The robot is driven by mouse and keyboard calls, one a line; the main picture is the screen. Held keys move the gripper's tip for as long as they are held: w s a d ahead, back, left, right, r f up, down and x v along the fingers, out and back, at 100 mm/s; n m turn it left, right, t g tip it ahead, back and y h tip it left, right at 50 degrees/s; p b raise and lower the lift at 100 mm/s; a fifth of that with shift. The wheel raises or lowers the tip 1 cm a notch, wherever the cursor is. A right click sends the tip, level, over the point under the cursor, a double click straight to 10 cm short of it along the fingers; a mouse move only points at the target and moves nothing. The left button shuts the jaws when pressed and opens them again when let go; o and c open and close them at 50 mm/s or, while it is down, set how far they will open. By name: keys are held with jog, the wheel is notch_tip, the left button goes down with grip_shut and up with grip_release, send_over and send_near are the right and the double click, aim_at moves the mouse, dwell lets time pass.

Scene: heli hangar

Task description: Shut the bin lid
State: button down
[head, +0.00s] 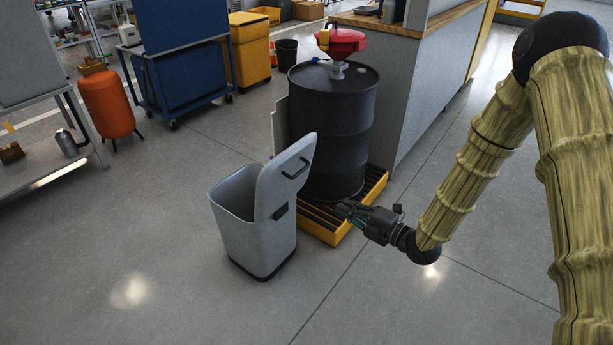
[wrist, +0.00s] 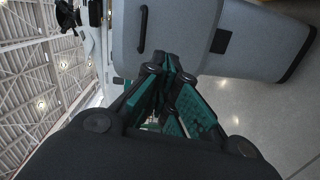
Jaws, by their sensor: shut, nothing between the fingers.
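The grey bin (head: 242,227) stands on the floor in the head view with its mouth open. Its lid (head: 277,190) is raised, standing up along the right side of the bin, with a dark handle (head: 295,168) on its outer face. In the wrist view the lid (wrist: 185,30) with its handle (wrist: 143,29) is ahead of the fingers, and the bin body (wrist: 265,45) is to the right. My gripper (head: 345,207) is to the right of the lid, shut and empty. In the wrist view its fingertips (wrist: 168,62) meet in front of the lid; I cannot tell whether they touch it.
A grey counter (head: 425,90) is behind my gripper. The floor (head: 130,280) left and in front of the bin is clear.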

jog(key=w+a+r+n+y+b, duration=0.1)
jog(key=w+a+r+n+b, duration=0.1)
jog(key=w+a, duration=0.7)
jog(key=shift+a+r+b, duration=0.3)
jog(key=shift+a+r, duration=0.15)
jog(key=shift+a, duration=0.75)
jog(key=shift+w, duration=0.1)
